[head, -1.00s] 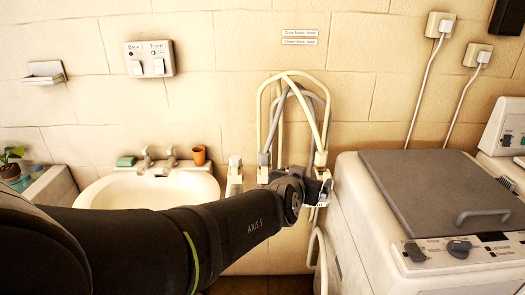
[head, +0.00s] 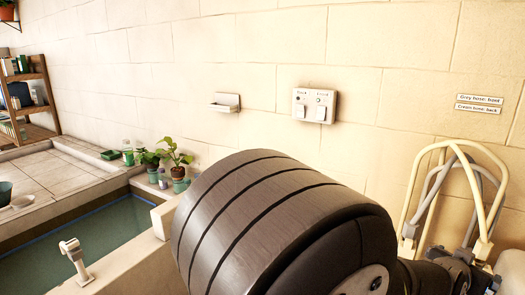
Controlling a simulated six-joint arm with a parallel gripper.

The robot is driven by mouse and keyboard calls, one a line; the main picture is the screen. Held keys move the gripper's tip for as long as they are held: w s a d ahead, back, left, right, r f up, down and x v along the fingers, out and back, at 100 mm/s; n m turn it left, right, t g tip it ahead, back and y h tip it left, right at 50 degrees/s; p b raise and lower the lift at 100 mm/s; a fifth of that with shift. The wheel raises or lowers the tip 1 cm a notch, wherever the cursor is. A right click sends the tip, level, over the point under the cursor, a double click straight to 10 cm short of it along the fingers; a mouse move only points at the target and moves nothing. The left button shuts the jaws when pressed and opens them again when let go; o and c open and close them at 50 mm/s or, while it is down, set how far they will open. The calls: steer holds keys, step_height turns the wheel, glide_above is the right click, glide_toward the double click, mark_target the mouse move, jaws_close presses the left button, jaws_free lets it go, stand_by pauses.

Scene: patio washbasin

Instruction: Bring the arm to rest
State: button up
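My arm fills the lower middle of the head view, with a large dark ribbed link closest to the camera. My gripper (head: 484,277) shows only in small part at the lower right, beyond the arm and in front of the looped hoses. Its fingers are too small and cut off to tell whether they are open or shut, or whether they touch a hose. The cream hose (head: 484,207) and grey hose (head: 433,194) arch up against the wall there. The washbasin is hidden.
A switch panel (head: 315,105) and a soap dish (head: 226,103) are on the wall. Potted plants (head: 177,158) stand on the ledge beside a water-filled trough (head: 85,240) with a tap (head: 76,261). A shelf (head: 38,95) stands at the far left. Hose labels (head: 479,104) are at right.

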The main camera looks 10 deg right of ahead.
steer(key=shift+x, duration=0.85)
steer(key=shift+d, duration=0.1)
